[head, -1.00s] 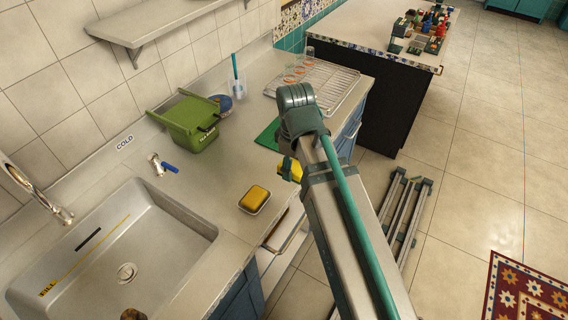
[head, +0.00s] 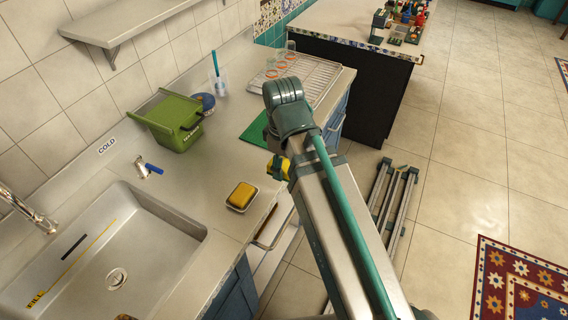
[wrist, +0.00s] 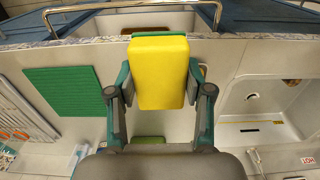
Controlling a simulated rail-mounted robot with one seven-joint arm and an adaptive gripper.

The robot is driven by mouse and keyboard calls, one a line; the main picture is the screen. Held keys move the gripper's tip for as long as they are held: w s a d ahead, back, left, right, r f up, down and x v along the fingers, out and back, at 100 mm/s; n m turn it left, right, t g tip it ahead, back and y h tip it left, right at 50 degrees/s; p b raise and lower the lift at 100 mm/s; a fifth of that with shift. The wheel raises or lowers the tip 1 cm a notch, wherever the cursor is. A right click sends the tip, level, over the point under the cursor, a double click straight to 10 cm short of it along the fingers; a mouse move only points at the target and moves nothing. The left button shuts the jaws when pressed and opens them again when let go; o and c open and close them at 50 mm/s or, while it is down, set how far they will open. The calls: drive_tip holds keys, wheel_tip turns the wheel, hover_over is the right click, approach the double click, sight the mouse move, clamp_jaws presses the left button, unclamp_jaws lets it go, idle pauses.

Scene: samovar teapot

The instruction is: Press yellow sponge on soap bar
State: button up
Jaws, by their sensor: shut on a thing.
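My gripper (wrist: 160,76) is shut on the yellow sponge (wrist: 159,58), with one finger on each side of it in the wrist view. In the head view only a small part of the sponge (head: 284,168) shows beside my arm. The amber soap bar (head: 241,194) lies in a small dish (head: 232,208) on the counter, near the front edge, right of the sink. The sponge appears to the right of the soap and apart from it in the head view. In the wrist view I cannot make out the soap bar; the sponge covers much of the middle.
The sink (head: 105,258) lies left of the soap. A green bin (head: 172,122) stands at the back, and a green mat (head: 257,131) lies behind my gripper. A metal rack (head: 310,78) with glasses is farther back. The counter around the soap is clear.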

drive_tip(key=shift+s+a+r+p, duration=0.2)
drive_tip(key=shift+a+r+p, duration=0.15)
drive_tip(key=shift+r+p, duration=0.1)
drive_tip(key=a+n+p, duration=0.1)
drive_tip(key=a+p, duration=0.6)
drive_tip(key=p, duration=0.3)
approach(242, 193)
drive_tip(key=shift+a+m, duration=0.1)
drive_tip(key=shift+m, duration=0.3)
drive_tip(key=shift+w+f, duration=0.1)
drive_tip(key=shift+f+b, duration=2.3)
drive_tip(key=shift+f, duration=0.55)
drive_tip(key=shift+f, duration=0.55)
wheel_tip(242, 193, up, 7)
drive_tip(key=p, duration=0.5)
